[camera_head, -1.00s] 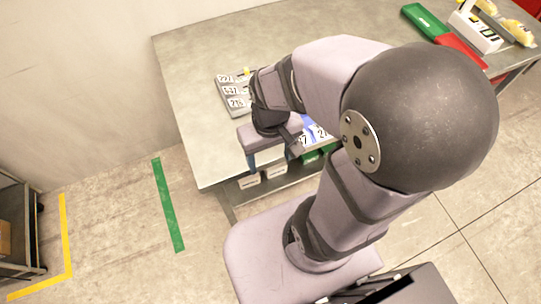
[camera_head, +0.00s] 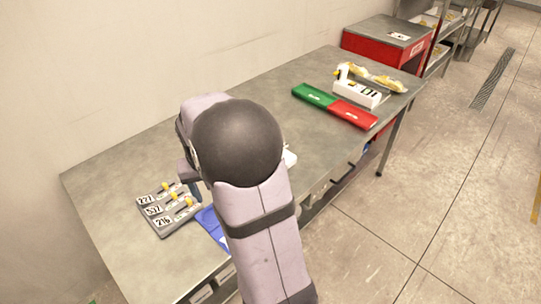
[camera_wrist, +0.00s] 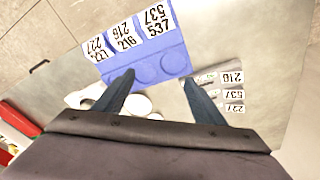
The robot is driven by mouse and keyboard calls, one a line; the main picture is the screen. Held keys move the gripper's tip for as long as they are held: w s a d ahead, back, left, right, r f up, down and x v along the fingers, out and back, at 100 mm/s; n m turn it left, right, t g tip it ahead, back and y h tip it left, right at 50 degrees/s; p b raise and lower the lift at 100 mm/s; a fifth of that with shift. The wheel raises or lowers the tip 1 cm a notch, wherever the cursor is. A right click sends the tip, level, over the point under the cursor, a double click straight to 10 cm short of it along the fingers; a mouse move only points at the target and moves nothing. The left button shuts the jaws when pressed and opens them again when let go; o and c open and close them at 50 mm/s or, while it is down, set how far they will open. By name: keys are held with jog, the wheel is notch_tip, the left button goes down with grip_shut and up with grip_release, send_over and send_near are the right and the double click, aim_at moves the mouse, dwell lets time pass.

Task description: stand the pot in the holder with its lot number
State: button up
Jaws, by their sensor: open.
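A blue holder (camera_wrist: 150,60) has round recesses and number labels reading 227, 216 and 537 from left to right in the wrist view. In the head view only part of the holder (camera_head: 211,224) shows beside my arm. My gripper (camera_wrist: 160,92) is open, its two dark fingers spread apart in front of the holder. White rounded objects, apparently pots (camera_wrist: 140,104), lie partly hidden behind the left finger and gripper body. One white bit (camera_head: 290,158) shows past my arm in the head view. I see no lot number on them. Nothing is visibly gripped.
A grey rack (camera_head: 160,226) labelled 227, 537 and 216 with yellow-topped pieces stands left of the holder. A green tray (camera_head: 314,97), a red tray (camera_head: 352,115) and a white device (camera_head: 357,92) stand farther back. The middle bench (camera_head: 300,135) is largely clear.

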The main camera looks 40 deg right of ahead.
jog(key=w+d+m+h, duration=0.1)
jog(key=w+d+m, duration=0.1)
jog(key=d, duration=0.6)
jog(key=w+d+m+h, duration=0.1)
jog(key=d+m, duration=0.2)
jog(key=d, duration=0.6)
jog(key=w+d+f+m, duration=0.1)
jog(key=w+d+m, duration=0.1)
jog(key=d, duration=0.7)
jog(key=shift+w+d+m+h, duration=0.15)
jog(key=shift+w+m+h, duration=0.25)
jog(key=shift+m, duration=0.1)
jog(key=shift+p+x, duration=0.45)
jog(key=shift+x, duration=0.55)
jog(key=shift+w+f, duration=0.1)
jog(key=shift+f, duration=0.05)
jog(key=shift+w+p+x, duration=0.15)
jog(key=shift+p+x, duration=0.7)
jog(key=shift+x, duration=0.35)
jog(key=shift+w+p+x, duration=0.15)
jog(key=shift+p+x, duration=0.65)
jog(key=shift+x, duration=0.4)
jog(key=c, duration=1.3)
jog(key=shift+c, duration=0.2)
